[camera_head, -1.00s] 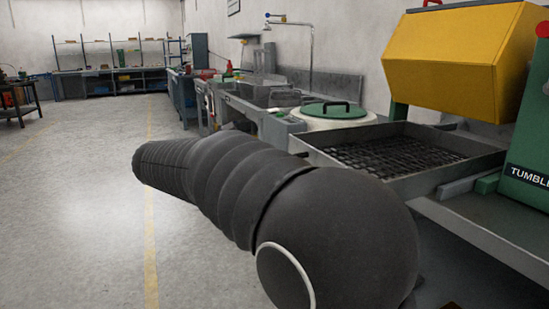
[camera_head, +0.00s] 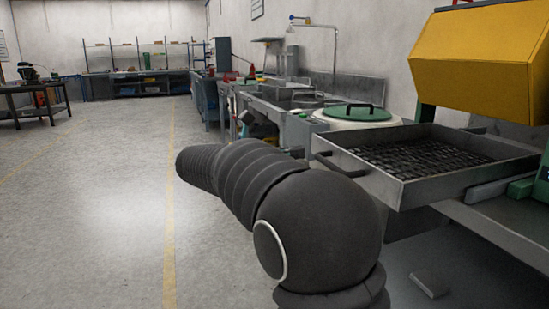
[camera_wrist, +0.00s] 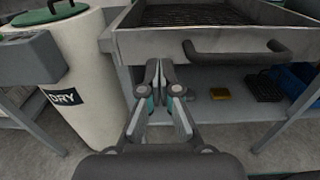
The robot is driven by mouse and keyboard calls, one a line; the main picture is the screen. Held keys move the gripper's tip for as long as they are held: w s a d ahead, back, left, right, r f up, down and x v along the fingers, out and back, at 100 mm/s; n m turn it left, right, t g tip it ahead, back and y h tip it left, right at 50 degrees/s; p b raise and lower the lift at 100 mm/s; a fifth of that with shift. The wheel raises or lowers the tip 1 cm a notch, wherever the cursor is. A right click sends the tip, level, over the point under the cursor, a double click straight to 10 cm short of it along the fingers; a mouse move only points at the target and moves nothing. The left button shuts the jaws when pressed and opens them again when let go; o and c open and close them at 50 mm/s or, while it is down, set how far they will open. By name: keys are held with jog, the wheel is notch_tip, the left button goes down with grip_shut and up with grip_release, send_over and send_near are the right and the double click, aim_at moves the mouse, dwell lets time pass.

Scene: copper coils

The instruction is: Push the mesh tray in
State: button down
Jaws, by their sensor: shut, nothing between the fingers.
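The mesh tray (camera_head: 405,190) is a grey metal box with a dark mesh floor, under the yellow tumbler drum in the head view. Its dark bar handle (camera_head: 335,164) is on the near-left wall. In the wrist view the tray's front wall (camera_wrist: 160,45) spans the top, with the handle (camera_wrist: 235,50) right of centre. My gripper (camera_wrist: 158,68) is shut and empty, in front of the tray's left part and left of the handle. I cannot tell whether the fingertips touch the wall. In the head view my arm hides the gripper.
A white barrel with a green lid (camera_head: 354,112) stands left of the tray; it also shows in the wrist view (camera_wrist: 75,75). The yellow drum (camera_head: 480,62) hangs above. A lower shelf (camera_wrist: 225,105) holds small items. The floor (camera_head: 100,200) at left is open.

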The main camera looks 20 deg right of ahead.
aim_at(323, 149)
jog(key=shift+w+d, duration=0.1)
jog(key=shift+d, duration=2.35)
